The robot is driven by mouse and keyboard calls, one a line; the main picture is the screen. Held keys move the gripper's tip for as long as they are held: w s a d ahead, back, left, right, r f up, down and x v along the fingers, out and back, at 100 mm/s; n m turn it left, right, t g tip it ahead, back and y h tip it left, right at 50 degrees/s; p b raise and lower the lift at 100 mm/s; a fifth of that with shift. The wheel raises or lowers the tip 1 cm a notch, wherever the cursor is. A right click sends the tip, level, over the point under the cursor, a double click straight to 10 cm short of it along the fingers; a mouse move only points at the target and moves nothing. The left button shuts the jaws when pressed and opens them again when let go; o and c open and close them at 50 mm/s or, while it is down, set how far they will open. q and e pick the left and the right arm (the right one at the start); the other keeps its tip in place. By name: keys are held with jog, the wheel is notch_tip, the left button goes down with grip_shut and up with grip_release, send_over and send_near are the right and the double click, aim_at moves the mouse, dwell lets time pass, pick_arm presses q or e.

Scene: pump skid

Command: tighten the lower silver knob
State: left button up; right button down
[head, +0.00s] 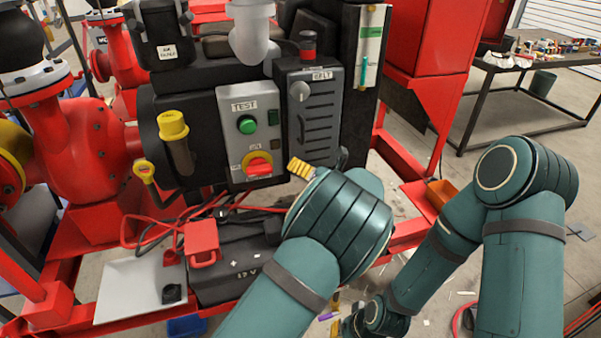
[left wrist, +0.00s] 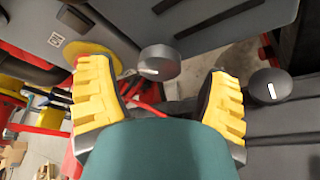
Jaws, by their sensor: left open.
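A silver knob (head: 299,91) sits on the upper part of the dark BELT panel (head: 318,120) in the head view. No lower silver knob shows there; my left gripper (head: 315,168) and its wrist cover the area below the panel. In the left wrist view, a round grey knob (left wrist: 158,62) with a pale mark lies between and just beyond the open yellow fingers of my left gripper (left wrist: 158,80). I see no finger touching it. A darker knob (left wrist: 270,87) with a white mark is right of the right finger. My right arm hangs low at the right; its gripper is unclear.
Left of the BELT panel is the grey TEST box (head: 248,135) with a green button and a red-yellow switch (head: 258,164). A yellow-capped filler (head: 173,125) stands farther left. Below are a black battery (head: 235,262) with cables and a white tray (head: 140,290).

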pick_arm(q)
jog(key=shift+x, duration=1.35)
jog(key=c, duration=1.2)
